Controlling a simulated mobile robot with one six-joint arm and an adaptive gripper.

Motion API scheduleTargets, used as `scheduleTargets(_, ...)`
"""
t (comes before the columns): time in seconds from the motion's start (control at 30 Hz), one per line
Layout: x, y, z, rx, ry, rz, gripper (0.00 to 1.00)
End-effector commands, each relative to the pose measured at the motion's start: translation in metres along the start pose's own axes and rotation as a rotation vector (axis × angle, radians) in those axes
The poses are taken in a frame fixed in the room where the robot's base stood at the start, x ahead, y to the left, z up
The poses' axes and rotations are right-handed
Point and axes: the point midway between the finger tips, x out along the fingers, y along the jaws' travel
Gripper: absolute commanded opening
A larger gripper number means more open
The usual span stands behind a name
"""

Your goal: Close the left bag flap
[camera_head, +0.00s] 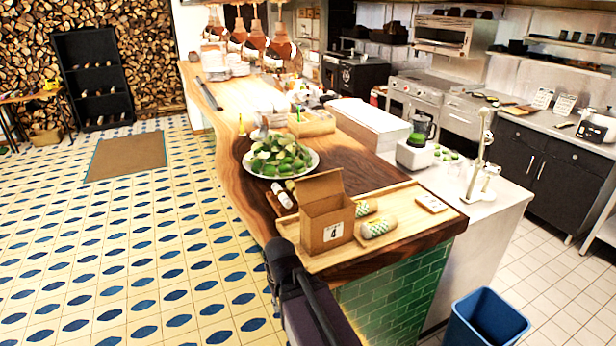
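A brown cardboard-like bag (326,222) with a dark mark on its front stands upright on a wooden tray (405,232) near the front end of the counter. One flap (321,188) stands up from the bag's top, so the bag is open. The bag's inside is mostly hidden. It is the only such bag I can make out. A dark part of my arm rises at the bottom middle, in front of the counter and below the bag. I cannot make out my gripper's fingers in this view.
Wrapped rolls (379,228) lie right of the bag, with a small flat item (431,203) beyond. A plate of greens (280,158) stands behind. Copper lamps (282,50) hang over the far counter. A blue bin (485,320) stands lower right. The tiled floor at left is open.

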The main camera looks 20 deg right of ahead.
Motion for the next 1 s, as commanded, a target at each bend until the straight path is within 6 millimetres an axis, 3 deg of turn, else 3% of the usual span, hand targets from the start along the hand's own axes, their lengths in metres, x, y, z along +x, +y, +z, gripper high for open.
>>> scheduleTargets(0.37, 0.000, 0.001, -0.001, -0.003, -0.001, 0.006, 0.39)
scheduleTargets(0.57, -0.002, 0.011, -0.014, -0.038, -0.007, 0.077, 0.39)
scheduleTargets(0.77, -0.011, 0.033, -0.043, -0.112, -0.025, 0.253, 0.39)
scheduleTargets(1.0, -0.039, 0.061, -0.092, -0.230, -0.073, 0.561, 0.39)
